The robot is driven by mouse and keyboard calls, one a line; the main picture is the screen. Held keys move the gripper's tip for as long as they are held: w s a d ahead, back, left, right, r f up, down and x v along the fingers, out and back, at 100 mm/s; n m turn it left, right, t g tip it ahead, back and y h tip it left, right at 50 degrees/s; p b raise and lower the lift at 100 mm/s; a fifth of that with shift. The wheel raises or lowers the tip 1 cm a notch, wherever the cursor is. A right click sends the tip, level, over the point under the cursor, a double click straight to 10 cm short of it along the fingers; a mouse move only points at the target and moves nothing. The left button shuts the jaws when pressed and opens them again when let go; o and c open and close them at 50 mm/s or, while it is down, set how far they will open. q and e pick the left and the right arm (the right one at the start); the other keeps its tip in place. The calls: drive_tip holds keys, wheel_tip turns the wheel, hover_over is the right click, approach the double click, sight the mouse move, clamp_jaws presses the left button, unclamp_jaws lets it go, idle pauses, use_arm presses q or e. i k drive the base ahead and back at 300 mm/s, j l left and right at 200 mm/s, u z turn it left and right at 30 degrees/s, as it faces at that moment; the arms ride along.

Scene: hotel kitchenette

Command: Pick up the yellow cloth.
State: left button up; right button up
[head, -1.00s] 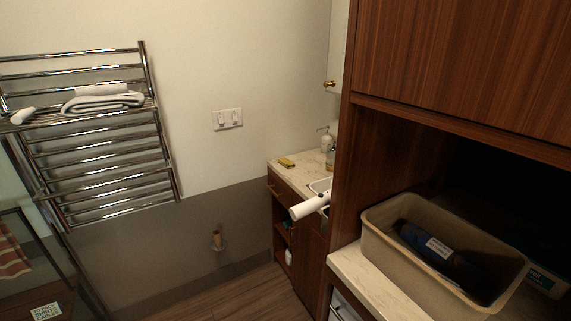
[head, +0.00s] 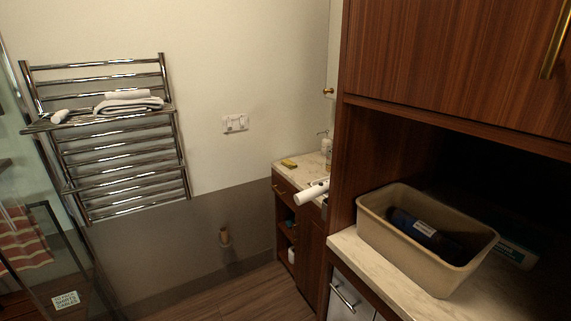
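A small yellow item (head: 289,163), which may be the folded yellow cloth, lies flat on the far pale counter (head: 300,174) beside the wall. It is too small to tell its material. Neither of my grippers is in view, and nothing is seen touching the yellow item.
A white cylinder (head: 310,194) juts over that counter's front; a soap bottle (head: 324,141) stands behind. A tall wooden cabinet (head: 440,60) and a near counter with a beige bin (head: 395,240) fill the right. A towel rack (head: 120,150) is left. Floor between is clear.

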sight(289, 164)
drive_tip(key=i+j, duration=0.3)
drive_tip(key=i, duration=0.15)
drive_tip(key=i+j+u, duration=0.1)
drive_tip(key=i+j, duration=0.2)
drive_tip(key=i, duration=0.2)
drive_tip(key=i+j, duration=0.25)
drive_tip(key=i, duration=0.2)
drive_tip(key=i+j, duration=0.25)
drive_tip(key=i, duration=0.25)
drive_tip(key=i+j+u, duration=0.1)
drive_tip(key=i+j, duration=0.15)
drive_tip(key=i, duration=0.2)
